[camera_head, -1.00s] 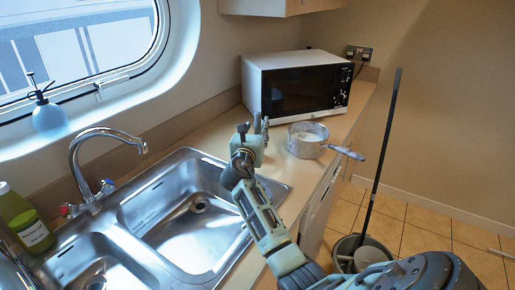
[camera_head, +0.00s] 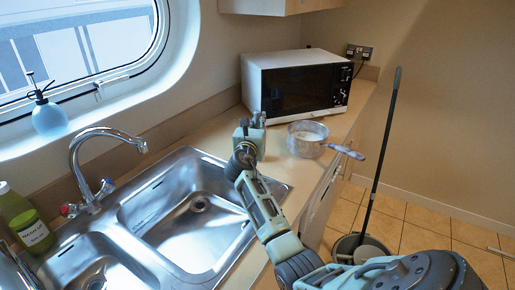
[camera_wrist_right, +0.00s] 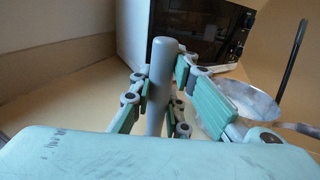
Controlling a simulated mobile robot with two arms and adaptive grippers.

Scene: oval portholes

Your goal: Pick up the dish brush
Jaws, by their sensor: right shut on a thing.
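My right gripper (camera_head: 249,138) is over the worktop between the sink and the microwave. In the right wrist view its green-and-grey fingers (camera_wrist_right: 160,100) are shut around a plain grey, round-ended rod, which looks like the handle of the dish brush (camera_wrist_right: 162,62). The handle stands close to upright between the fingers. The brush's head is hidden, so I cannot tell whether it touches the worktop. In the head view the gripper mostly hides the brush. My left gripper is not in view.
A saucepan (camera_head: 305,147) stands close to the right of the gripper, its handle over the worktop edge. A microwave (camera_head: 295,85) is behind. The steel sink (camera_head: 190,215) and tap (camera_head: 108,132) are left. A bucket (camera_head: 346,246) with a long pole (camera_head: 381,150) stands on the floor.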

